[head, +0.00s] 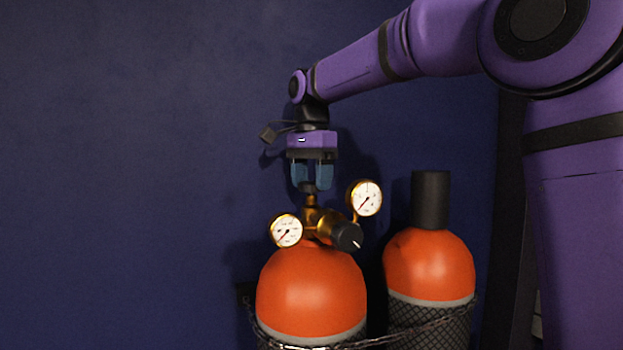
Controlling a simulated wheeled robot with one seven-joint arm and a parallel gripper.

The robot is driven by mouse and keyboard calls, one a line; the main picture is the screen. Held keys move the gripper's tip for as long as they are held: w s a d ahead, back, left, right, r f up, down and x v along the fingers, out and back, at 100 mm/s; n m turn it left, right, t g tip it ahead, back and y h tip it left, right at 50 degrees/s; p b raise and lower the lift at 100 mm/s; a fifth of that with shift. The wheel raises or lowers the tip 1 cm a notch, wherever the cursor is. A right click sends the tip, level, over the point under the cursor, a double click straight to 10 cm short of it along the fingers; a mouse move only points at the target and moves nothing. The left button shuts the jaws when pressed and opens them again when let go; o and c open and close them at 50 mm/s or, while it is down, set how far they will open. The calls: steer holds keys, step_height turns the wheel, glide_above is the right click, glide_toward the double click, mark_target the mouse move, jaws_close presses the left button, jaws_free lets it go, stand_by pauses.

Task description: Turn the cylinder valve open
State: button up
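The left gas cylinder (312,290) has an orange domed top with a brass valve and regulator (322,222) on it. Two round white gauges sit on the regulator, one at the lower left (286,230) and one at the upper right (366,198). A black knob (346,237) with a white mark faces forward right. My gripper (311,186) points straight down over the brass stem, with its blue-grey fingers on either side of a dark piece at the stem's top. A gap shows between the fingers. Whether they touch the dark piece cannot be made out.
A second orange cylinder (430,265) with a black cap (431,200) stands at the right. A chain (412,331) runs across both cylinders. A dark blue wall (130,150) is close behind. The space to the left is clear.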

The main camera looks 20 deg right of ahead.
steer(key=shift+n, duration=0.3)
steer(key=n, duration=1)
steer(key=shift+n, duration=0.3)
steer(key=n, duration=1)
steer(key=shift+n, duration=0.4)
steer(key=o, duration=0.9)
